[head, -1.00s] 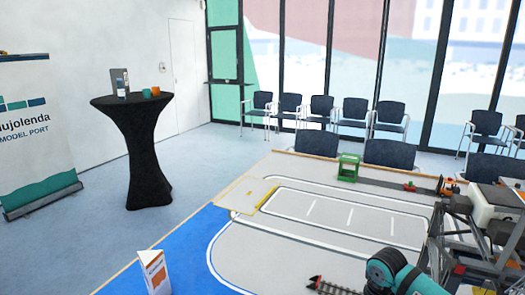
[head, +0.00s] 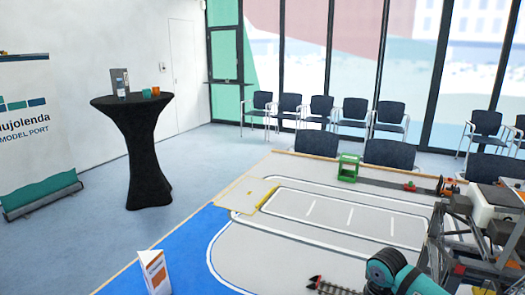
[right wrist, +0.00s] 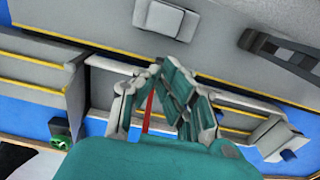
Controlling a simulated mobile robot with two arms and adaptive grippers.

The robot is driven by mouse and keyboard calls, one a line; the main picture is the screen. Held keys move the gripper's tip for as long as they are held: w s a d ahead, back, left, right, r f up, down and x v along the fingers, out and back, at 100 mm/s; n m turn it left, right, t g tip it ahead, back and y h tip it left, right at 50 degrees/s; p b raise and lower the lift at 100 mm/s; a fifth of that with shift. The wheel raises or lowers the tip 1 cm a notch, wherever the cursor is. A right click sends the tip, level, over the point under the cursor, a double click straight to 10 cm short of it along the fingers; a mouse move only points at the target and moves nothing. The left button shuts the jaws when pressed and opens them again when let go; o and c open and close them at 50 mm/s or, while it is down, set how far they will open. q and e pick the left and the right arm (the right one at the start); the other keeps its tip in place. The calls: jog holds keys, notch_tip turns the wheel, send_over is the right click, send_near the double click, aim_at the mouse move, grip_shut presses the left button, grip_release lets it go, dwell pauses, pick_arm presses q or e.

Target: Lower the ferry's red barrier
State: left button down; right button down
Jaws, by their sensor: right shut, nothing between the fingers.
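In the right wrist view, a thin red bar (right wrist: 149,112), which looks like the barrier, shows between the finger links of my right gripper (right wrist: 164,68). Most of it is hidden behind the gripper. The gripper is shut, with its teal fingers close together and nothing held. I cannot tell whether it touches the bar. Around it lies what looks like the ferry, with a grey deck (right wrist: 108,52), yellow lines and a white rail. My left gripper is in neither view.

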jog(key=shift+s+a+p, duration=0.4)
jog(key=shift+s+p, duration=0.05)
jog(key=shift+s, duration=0.4)
jog(key=shift+s+a+p, duration=0.4)
jog(key=shift+s+p, duration=0.05)
jog(key=shift+s, duration=0.35)
jog(key=shift+s+a+p, duration=0.4)
jog(key=shift+s+p, duration=0.05)
jog(key=shift+s, duration=0.4)
notch_tip(320, 180, up, 10)
jog(key=s+a+p, duration=0.1)
jog(key=s+p, duration=0.1)
jog(key=p, duration=0.6)
jog(key=shift+s, duration=0.35)
jog(key=shift+a, duration=0.15)
